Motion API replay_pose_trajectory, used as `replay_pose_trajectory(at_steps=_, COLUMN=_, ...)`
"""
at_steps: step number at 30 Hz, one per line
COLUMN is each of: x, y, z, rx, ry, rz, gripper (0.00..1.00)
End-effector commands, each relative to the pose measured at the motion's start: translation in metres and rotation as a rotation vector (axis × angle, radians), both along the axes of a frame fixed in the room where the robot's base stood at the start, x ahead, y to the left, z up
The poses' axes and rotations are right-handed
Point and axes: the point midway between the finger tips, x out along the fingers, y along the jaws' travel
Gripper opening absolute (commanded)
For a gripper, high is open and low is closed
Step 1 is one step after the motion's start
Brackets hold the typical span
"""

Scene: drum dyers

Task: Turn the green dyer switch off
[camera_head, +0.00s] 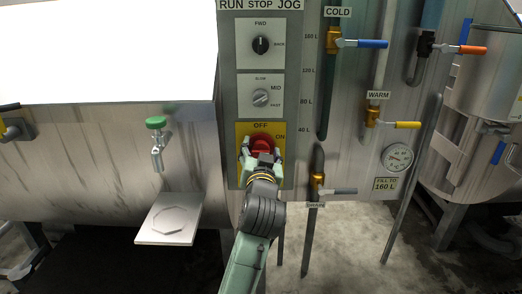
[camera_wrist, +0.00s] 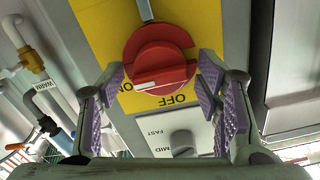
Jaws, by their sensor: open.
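The red rotary switch (camera_head: 262,143) sits on a yellow plate (camera_head: 242,131) marked OFF at the top and ON at the right, low on the grey control panel. In the wrist view, turned upside down, the red switch (camera_wrist: 160,50) shows a white mark at the ON-side end of its raised bar. My gripper (camera_head: 262,153) is open in front of the switch. In the wrist view its purple-padded fingers (camera_wrist: 160,75) stand to either side of the knob, with nothing gripped. I cannot tell whether either finger touches the knob.
Above are a black selector knob (camera_head: 260,44) and a grey speed dial (camera_head: 261,98). At the right are pipes with a blue-handled valve (camera_head: 362,43), a yellow-handled valve (camera_head: 400,124) and a grey-handled valve (camera_head: 335,191). A green-topped tap (camera_head: 156,123) and a metal shelf (camera_head: 168,220) are at left.

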Motion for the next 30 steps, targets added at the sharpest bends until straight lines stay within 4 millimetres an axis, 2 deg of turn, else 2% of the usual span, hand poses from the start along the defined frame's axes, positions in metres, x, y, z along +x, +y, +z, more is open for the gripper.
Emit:
replay_pose_trajectory(at_steps=2, x=0.0001, y=0.0001, z=0.0001, rx=0.000, ry=0.000, rz=0.000, gripper=0.57)
replay_pose_trajectory(at_steps=22, x=0.0003, y=0.0002, z=0.0000, rx=0.000, ry=0.000, rz=0.000, gripper=0.12)
replay_pose_trajectory(at_steps=30, x=0.0004, y=0.0003, z=0.0005, rx=-0.022, ry=0.000, rz=0.000, gripper=0.11)
